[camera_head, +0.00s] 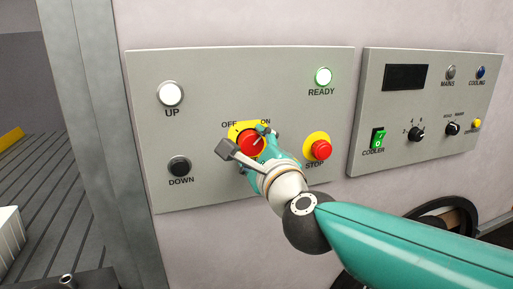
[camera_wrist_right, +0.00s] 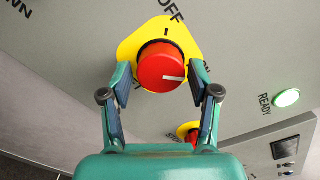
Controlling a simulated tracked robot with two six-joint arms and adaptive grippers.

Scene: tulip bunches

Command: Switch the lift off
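The red rotary switch (camera_head: 249,141) sits on a yellow plate between the OFF and ON labels of the left grey panel (camera_head: 215,80). Its white mark points up and right, towards ON. My right gripper (camera_head: 246,146) is at the switch, with a finger on either side of it. In the right wrist view, the red knob (camera_wrist_right: 160,66) lies between the tips of the open right gripper (camera_wrist_right: 161,75). A small gap seems to show on each side, and its white mark points right. The READY lamp (camera_head: 323,76) is lit green. My left gripper is not in view.
A red STOP button (camera_head: 321,150) on yellow is close to the right of my gripper. The UP button (camera_head: 170,94) and DOWN button (camera_head: 179,166) are to the left. A second panel (camera_head: 365,90) with the green COOLER switch (camera_head: 378,139) is further right.

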